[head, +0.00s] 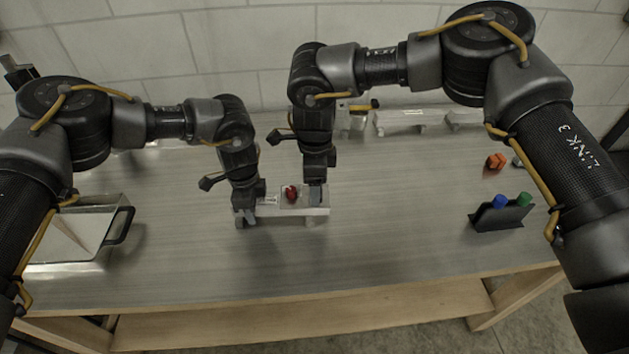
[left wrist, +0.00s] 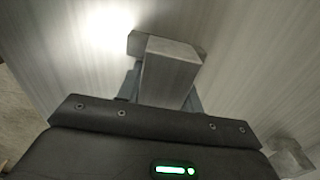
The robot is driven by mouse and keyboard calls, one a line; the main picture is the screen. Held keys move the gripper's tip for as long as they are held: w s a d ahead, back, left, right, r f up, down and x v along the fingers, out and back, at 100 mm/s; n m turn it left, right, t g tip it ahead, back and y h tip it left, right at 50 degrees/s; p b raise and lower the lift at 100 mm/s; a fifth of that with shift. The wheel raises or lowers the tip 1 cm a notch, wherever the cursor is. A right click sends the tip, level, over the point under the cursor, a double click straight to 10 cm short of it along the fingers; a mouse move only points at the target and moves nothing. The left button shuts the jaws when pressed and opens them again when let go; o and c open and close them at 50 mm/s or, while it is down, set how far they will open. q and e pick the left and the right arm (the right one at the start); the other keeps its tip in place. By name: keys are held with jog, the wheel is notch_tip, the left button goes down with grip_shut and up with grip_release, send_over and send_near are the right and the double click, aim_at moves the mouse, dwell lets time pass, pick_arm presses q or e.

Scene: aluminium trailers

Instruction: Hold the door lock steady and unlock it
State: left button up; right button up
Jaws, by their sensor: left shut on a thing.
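The door lock (head: 286,212) is a pale metal bracket with a red knob (head: 291,194) on its top. It stands on the grey table in the middle of the head view. My left gripper (head: 246,215) is shut on the lock's left end. The left wrist view shows a grey metal block of the lock (left wrist: 171,68) between the fingers. My right gripper (head: 317,195) points down at the lock's right end, just right of the red knob. Its fingers are small and partly hidden, so I cannot tell whether they are open or shut.
A metal tray with a black handle (head: 122,226) lies at the left. A black holder (head: 500,216) with blue and green pieces stands at the right, with an orange block (head: 496,161) behind it. More pale brackets (head: 408,121) stand at the back. The front of the table is clear.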

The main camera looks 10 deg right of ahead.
pick_arm(q)
jog(key=shift+a, duration=0.1)
pick_arm(e)
jog(key=shift+d, duration=0.1)
dwell(0.3)
jog(key=o, duration=1)
jog(key=shift+r, duration=0.1)
notch_tip(320, 180, up, 12)
pick_arm(q)
jog(key=o, duration=1.2)
